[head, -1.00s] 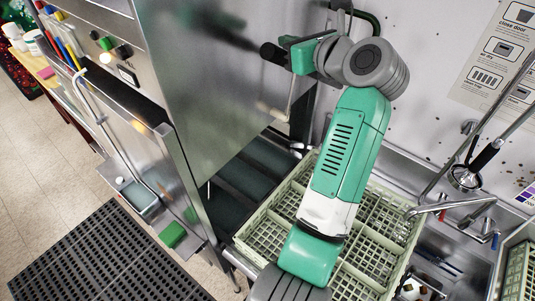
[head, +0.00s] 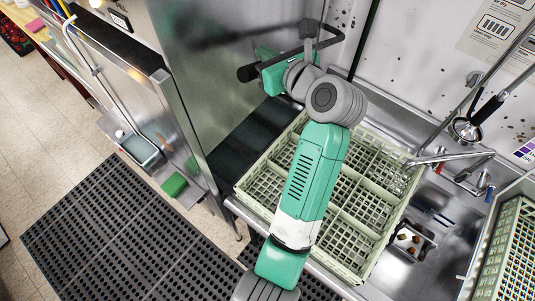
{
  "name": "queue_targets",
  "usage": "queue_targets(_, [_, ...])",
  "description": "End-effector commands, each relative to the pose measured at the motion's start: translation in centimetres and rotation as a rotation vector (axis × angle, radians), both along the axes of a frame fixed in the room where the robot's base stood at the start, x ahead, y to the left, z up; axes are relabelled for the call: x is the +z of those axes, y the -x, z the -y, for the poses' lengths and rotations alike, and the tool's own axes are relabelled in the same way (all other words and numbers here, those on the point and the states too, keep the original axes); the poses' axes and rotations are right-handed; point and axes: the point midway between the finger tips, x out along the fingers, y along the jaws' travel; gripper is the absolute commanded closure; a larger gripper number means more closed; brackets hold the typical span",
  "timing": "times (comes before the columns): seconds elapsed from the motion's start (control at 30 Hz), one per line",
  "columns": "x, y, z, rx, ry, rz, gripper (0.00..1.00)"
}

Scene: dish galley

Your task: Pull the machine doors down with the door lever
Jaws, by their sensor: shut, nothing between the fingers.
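The door lever (head: 248,73) has a black grip at its left end and a dark bar running back towards the wall. My gripper (head: 264,70) is right at the lever, beside the grip. The wrist partly hides its fingers, and I cannot tell exactly how they touch the bar. It is shut with nothing between the fingers. The machine door (head: 215,70) is a large shiny steel panel left of the lever. It hangs low, with a dark strip of the machine bed (head: 245,140) showing below and in front of it.
A pale green dish rack (head: 255,195) stands on the counter under my arm. A sink (head: 440,225) with a spray tap (head: 466,128) lies to the right, with another rack (head: 515,260) beyond. A green sponge (head: 174,185) lies on the left ledge. A black mat (head: 120,225) covers the floor.

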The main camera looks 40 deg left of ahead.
Motion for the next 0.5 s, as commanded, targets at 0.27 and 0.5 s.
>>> queue_targets(0.27, [-4.6,1.5,0.0,0.002,0.004,-0.003,1.0])
queue_targets(0.5, [-7.2,2.6,0.2,0.001,0.004,-0.001,1.0])
